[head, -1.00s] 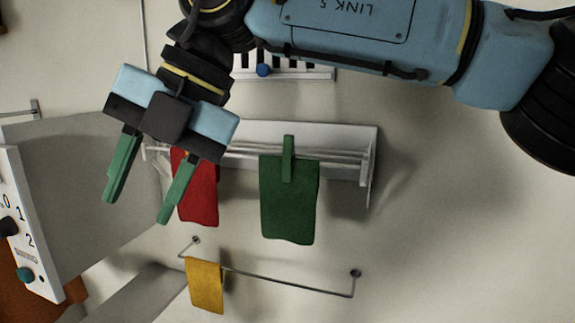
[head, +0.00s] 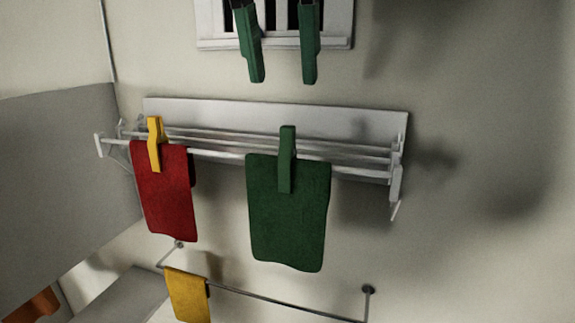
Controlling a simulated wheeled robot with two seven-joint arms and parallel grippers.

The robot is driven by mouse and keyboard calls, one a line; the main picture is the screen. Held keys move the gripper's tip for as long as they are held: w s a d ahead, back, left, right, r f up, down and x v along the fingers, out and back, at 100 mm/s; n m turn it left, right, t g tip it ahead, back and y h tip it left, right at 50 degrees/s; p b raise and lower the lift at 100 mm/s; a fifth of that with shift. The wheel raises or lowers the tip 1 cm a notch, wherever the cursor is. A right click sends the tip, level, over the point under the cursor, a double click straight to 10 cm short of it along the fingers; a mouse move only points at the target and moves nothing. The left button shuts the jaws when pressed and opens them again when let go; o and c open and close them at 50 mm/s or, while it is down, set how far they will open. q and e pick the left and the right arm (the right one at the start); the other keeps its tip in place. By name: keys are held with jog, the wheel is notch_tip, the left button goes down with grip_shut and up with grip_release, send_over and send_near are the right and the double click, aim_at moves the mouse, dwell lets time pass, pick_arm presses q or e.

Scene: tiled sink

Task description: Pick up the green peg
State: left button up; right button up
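The green peg (head: 287,160) is upright and clipped over the top of a dark green cloth (head: 288,225), which hangs from the white wall rack (head: 270,115). My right gripper (head: 282,80) comes in from the top edge, with two green fingers pointing down. It is open, with a clear gap and nothing between the fingers. The fingertips show above the peg in the picture and apart from it; I cannot tell the depth between them. My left gripper is not in view.
A yellow peg (head: 155,143) holds a red cloth (head: 166,195) on the rack's left part. A yellow cloth (head: 187,297) hangs on a lower metal rail (head: 290,301). A white-framed vent (head: 210,25) is behind the fingers. The wall right of the rack is bare.

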aim_at(287, 127)
jog(key=x, duration=0.4)
jog(key=shift+w+r, duration=0.1)
jog(key=shift+w, duration=0.1)
jog(key=shift+w+f+p, duration=0.2)
jog(key=shift+f+p, duration=0.1)
jog(key=shift+f, duration=0.15)
jog(key=x, duration=0.2)
jog(key=p+x, duration=0.1)
jog(key=shift+w+f, duration=0.25)
jog(key=shift+w, duration=0.2)
jog(key=shift+w+f, duration=0.1)
jog(key=shift+f, duration=0.15)
jog(key=shift+c, duration=0.3)
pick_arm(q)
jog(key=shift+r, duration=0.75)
pick_arm(e)
grip_shut()
